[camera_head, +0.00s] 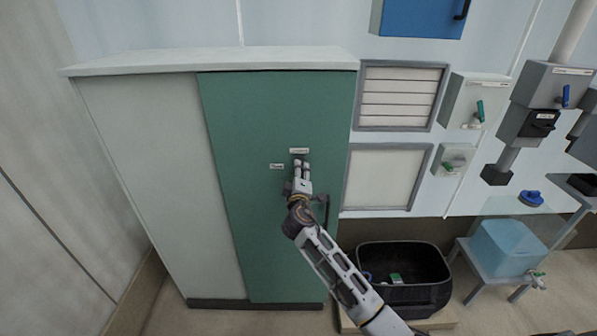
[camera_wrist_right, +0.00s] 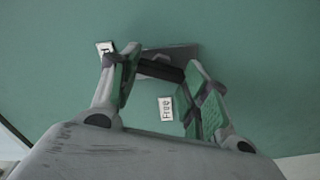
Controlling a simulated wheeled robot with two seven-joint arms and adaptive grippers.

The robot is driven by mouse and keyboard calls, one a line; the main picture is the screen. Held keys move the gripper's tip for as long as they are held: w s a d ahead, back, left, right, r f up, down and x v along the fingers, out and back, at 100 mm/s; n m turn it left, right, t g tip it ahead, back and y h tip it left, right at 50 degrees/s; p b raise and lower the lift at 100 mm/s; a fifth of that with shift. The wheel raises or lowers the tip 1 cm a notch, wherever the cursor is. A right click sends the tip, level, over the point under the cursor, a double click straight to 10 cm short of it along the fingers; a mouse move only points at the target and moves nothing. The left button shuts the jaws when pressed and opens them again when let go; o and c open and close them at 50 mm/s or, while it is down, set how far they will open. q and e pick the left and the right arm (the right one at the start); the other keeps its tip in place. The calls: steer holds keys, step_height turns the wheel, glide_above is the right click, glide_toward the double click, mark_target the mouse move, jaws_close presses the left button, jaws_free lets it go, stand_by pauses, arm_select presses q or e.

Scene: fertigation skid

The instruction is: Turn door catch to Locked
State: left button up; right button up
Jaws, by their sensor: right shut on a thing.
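The green door (camera_head: 255,115) of the cabinet looks closed. My right gripper (camera_head: 301,165) is at the door, just below a small white label (camera_head: 299,150); a second label (camera_head: 277,166) is to its left. In the right wrist view, my right gripper (camera_wrist_right: 160,69) has its two fingers closed on the ends of the dark catch bar (camera_wrist_right: 158,69), which sits before a grey plate (camera_wrist_right: 182,52). A label reading "Free" (camera_wrist_right: 166,107) shows between the fingers. Another label (camera_wrist_right: 104,47) is partly hidden by the left finger. My left gripper is out of view.
A dark handle (camera_head: 326,207) is on the door's right side, close to my right arm. A black tub (camera_head: 405,290) stands on the floor at the right. A stand with a light blue tank (camera_head: 502,250) is farther right. Control boxes (camera_head: 475,100) hang on the wall.

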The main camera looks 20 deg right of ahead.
steer(key=n+p, duration=0.2)
steer(key=n, duration=0.2)
steer(key=shift+n, duration=0.3)
stand_by(0.4)
steer(key=o, duration=1)
steer(key=shift+a+f, duration=0.1)
steer(key=shift+v, duration=5.95)
